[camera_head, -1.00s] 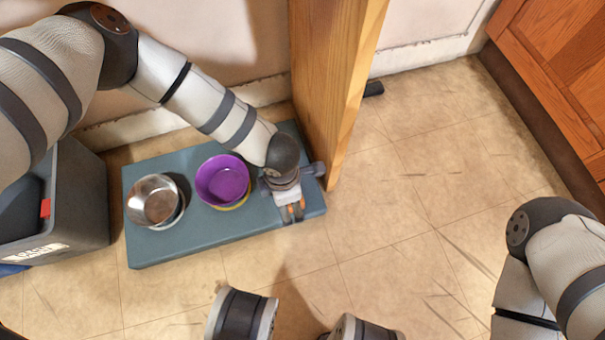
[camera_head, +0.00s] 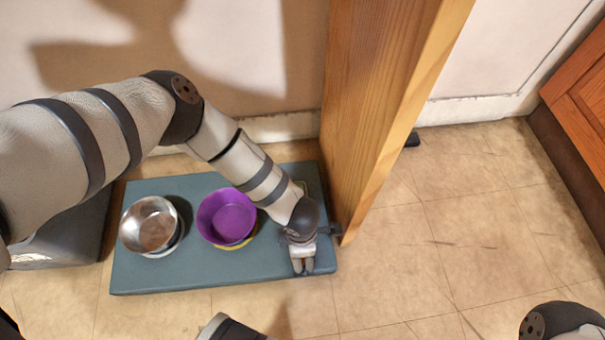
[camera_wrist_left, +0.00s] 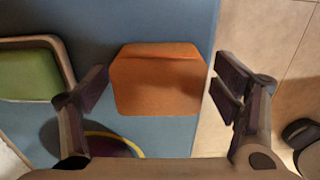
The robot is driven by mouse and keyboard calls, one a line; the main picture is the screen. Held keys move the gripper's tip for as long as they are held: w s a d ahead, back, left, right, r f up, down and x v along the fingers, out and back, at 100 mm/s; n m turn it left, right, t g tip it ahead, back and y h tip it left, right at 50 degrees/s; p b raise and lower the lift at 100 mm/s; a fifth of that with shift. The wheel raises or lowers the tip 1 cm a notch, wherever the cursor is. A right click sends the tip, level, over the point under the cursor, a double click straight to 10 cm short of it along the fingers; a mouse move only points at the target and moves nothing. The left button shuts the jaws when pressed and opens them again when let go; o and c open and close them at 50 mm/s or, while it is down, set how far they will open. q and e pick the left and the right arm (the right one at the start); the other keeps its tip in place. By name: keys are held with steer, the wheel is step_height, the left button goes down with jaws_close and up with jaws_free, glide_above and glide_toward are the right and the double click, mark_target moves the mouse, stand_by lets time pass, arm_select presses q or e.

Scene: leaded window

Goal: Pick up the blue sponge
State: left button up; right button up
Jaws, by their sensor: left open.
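I see no sponge that is clearly blue in either view. My left gripper (camera_head: 303,266) is over the right end of a blue-grey mat (camera_head: 150,281), beside the wooden post. In the left wrist view its fingers (camera_wrist_left: 163,90) are open and apart. An orange block (camera_wrist_left: 158,82) with rounded corners shows between and beyond them, on the blue surface (camera_wrist_left: 150,20). I cannot tell how far above the block the fingers are. A green thing with a pale rim (camera_wrist_left: 28,76) is at the left of that view.
A steel bowl (camera_head: 150,226) and a purple bowl (camera_head: 226,216) above a yellow rim stand on the mat. A thick wooden post (camera_head: 385,110) rises close to my left gripper. A dark bin (camera_head: 70,235) is at the left.

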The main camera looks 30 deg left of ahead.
arm_select(q)
steer(key=shift+r, duration=0.1)
steer(key=shift+w, duration=0.1)
steer(key=c, duration=0.9)
steer(key=shift+o, duration=0.2)
steer(key=shift+r, duration=0.3)
step_height(320, 180, up, 3)
steer(key=shift+f+p, duration=0.1)
steer(key=shift+p, duration=0.9)
steer(key=s+d+r+p, duration=0.3)
steer(key=s+r+p, duration=0.5)
steer(key=s, duration=0.5)
steer(key=shift+s+r, duration=0.4)
steer(key=shift+r, duration=0.4)
arm_select(e)
steer(key=w+r+t, duration=0.2)
steer(key=w+r, duration=0.1)
steer(key=r, duration=0.4)
steer(key=shift+w+r, duration=0.2)
steer(key=shift+w, duration=0.05)
